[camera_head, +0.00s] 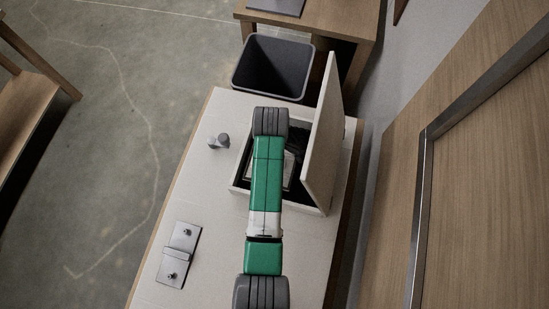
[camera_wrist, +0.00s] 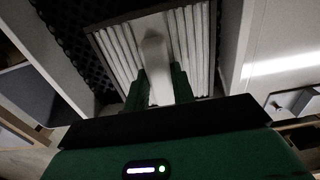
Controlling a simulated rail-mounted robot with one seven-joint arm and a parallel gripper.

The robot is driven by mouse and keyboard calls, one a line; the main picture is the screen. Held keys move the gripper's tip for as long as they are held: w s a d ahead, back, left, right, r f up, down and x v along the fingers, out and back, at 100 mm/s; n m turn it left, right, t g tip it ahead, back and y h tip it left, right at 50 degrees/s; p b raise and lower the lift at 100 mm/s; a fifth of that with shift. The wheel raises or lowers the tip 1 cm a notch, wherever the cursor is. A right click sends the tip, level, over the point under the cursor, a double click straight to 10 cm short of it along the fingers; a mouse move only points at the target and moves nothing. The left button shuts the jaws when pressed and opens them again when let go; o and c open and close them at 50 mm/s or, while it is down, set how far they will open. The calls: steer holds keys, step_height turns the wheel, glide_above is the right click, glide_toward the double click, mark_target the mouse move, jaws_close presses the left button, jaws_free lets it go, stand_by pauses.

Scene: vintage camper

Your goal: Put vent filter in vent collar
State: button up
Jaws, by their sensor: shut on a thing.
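The vent filter (camera_wrist: 196,45) is a pleated white panel in a dark frame, seen in the wrist view. My gripper (camera_wrist: 159,80) is shut on the pale upright tab at the middle of the filter. In the head view, part of the filter (camera_head: 288,172) shows beside my arm, within the outline of an open pale box (camera_head: 240,182) with a dark inside and a raised lid, which seems to be the vent collar. Dark bumpy lining (camera_wrist: 75,40) shows left of the filter in the wrist view. I cannot tell whether the filter is seated or held above the bottom.
The raised lid (camera_head: 322,140) stands close on the right of my arm. Small grey pieces (camera_head: 218,141) and a metal plate with two knobs (camera_head: 179,255) lie on the pale counter (camera_head: 205,205) to the left. A dark bin (camera_head: 272,68) stands beyond the counter.

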step_height(320, 180, down, 3)
steer(key=shift+r, duration=0.1)
steer(key=shift+d+f, duration=0.4)
steer(key=shift+f, duration=0.1)
steer(key=o, duration=1)
step_height(320, 180, up, 8)
steer(key=shift+f, duration=0.15)
steer(key=shift+s, duration=0.1)
